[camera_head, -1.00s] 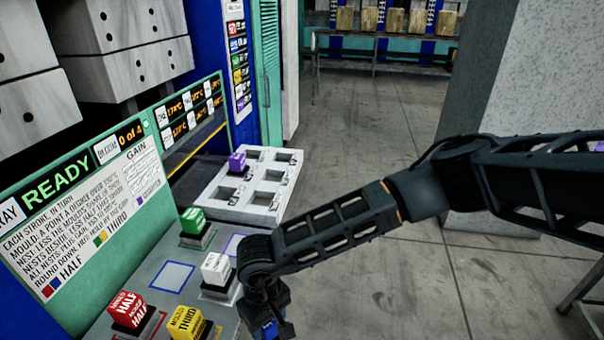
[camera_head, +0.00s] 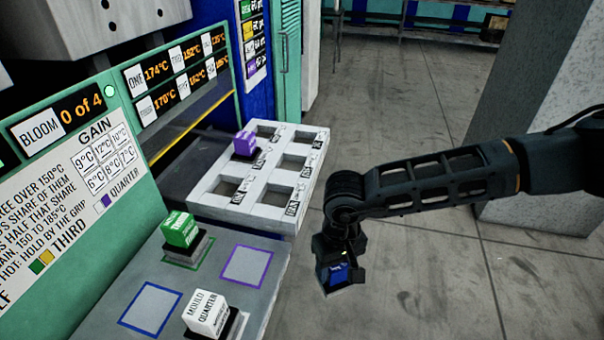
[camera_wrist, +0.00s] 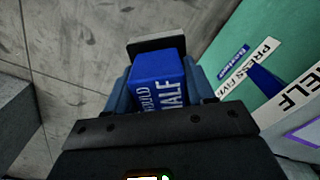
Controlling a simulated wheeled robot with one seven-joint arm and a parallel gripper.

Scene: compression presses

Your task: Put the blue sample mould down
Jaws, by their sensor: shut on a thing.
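My gripper (camera_head: 338,272) is shut on the blue sample mould (camera_head: 338,273). It hangs over open floor, to the right of the bench. In the wrist view the blue mould (camera_wrist: 158,82) is between the fingers, with the words MOULD and HALF on it. A white tray (camera_head: 215,207) with several square sockets lies left of and behind my gripper. On the grey bench (camera_head: 205,262) is an empty blue-outlined square (camera_head: 150,307) and an empty purple-outlined square (camera_head: 246,266).
A green mould (camera_head: 180,229) and a white mould (camera_head: 207,314) stand on dark bases on the bench. A green display panel (camera_head: 85,165) rises along the left, reading 0 of 4 and temperatures. A grey pillar (camera_head: 545,120) stands at right. Floor between is clear.

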